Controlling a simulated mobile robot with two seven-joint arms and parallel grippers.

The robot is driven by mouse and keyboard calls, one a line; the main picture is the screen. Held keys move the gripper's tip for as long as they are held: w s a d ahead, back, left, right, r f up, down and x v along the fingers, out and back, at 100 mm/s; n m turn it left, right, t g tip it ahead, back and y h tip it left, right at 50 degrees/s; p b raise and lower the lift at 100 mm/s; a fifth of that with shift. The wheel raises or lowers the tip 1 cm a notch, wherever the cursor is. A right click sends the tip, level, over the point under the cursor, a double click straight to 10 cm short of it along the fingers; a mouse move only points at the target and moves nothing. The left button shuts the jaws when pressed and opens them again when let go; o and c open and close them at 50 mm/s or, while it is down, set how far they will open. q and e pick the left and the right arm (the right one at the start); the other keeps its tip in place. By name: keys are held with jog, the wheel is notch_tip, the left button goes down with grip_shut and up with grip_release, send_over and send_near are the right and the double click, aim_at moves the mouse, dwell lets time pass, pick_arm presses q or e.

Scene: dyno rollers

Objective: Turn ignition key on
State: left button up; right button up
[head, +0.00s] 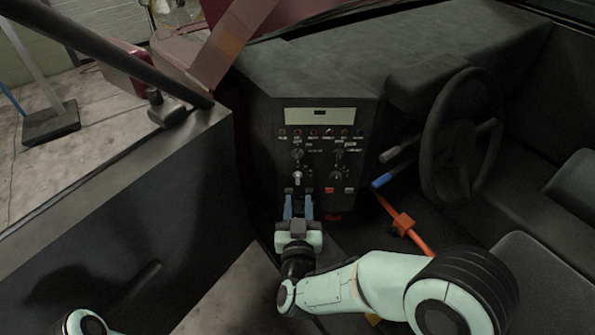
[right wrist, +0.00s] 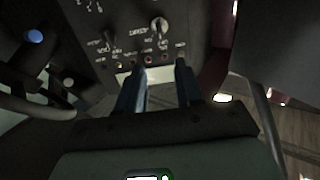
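The black control panel (head: 325,160) stands in the middle of the head view, with a pale display strip on top and labelled knobs and switches below. A pale knob or key (head: 297,177) sticks out at its lower left. I cannot tell for sure which control is the ignition key. My right gripper (head: 299,200) is just below that pale piece, its two blue fingers apart and nothing seen between them. My left gripper is out of view.
A steering wheel (head: 461,135) and levers, one with a blue tip (head: 382,180), are right of the panel. An orange-red bar (head: 410,228) is low beside it. The dark door or side wall (head: 120,220) is to the left.

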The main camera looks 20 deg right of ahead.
aim_at(298, 159)
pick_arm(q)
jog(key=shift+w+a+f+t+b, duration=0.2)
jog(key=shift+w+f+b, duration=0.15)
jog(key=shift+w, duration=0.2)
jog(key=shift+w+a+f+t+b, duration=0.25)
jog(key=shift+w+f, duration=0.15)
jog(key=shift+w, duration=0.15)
pick_arm(e)
jog(key=x, duration=1.3)
jog(key=shift+w+r, duration=0.15)
jog(key=shift+r, duration=0.1)
jog(key=shift+c, duration=0.4)
grip_shut()
